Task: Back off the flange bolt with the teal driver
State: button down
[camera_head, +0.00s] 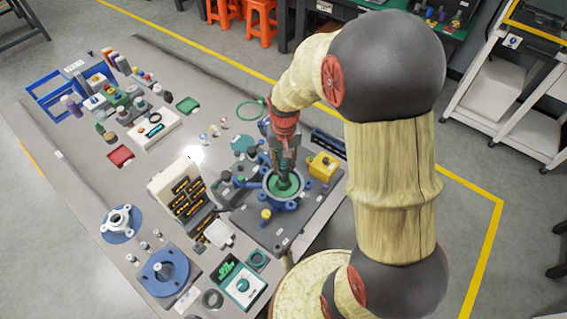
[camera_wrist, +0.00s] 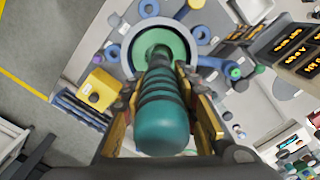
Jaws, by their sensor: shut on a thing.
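My gripper (camera_head: 284,160) is over the blue flange fixture on the dark base plate. In the wrist view my gripper (camera_wrist: 162,105) is shut on the teal driver (camera_wrist: 163,112), with a finger on each side of its ribbed handle. The driver's far end points down at the green disc (camera_wrist: 178,47) inside the round flange (camera_wrist: 112,53). In the head view the flange (camera_head: 268,186) and its green disc (camera_head: 290,190) show below my gripper. The driver's tip and the flange bolt are hidden, so I cannot tell whether they touch.
A yellow box (camera_head: 323,166) stands close to the right of the flange; it also shows in the wrist view (camera_wrist: 98,89). A block of lit displays (camera_head: 180,190) stands to the left. A blue round flange (camera_head: 165,272) and a meter (camera_head: 242,284) lie nearer the front.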

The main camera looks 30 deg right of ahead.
jog(key=shift+f+b, duration=0.4)
jog(key=shift+f, duration=0.3)
dwell(0.6)
jog(key=shift+s+f, duration=0.2)
jog(key=shift+f, duration=0.05)
dwell(1.2)
jog(key=shift+w+r+p, duration=0.15)
jog(key=shift+r+p, duration=0.4)
jog(key=shift+p, duration=0.4)
dwell(3.1)
jog(key=shift+r+p, duration=0.35)
jog(key=shift+r, duration=0.15)
jog(key=shift+w+r+p, duration=0.1)
jog(key=shift+r+p, duration=1.3)
jog(key=shift+r, duration=0.65)
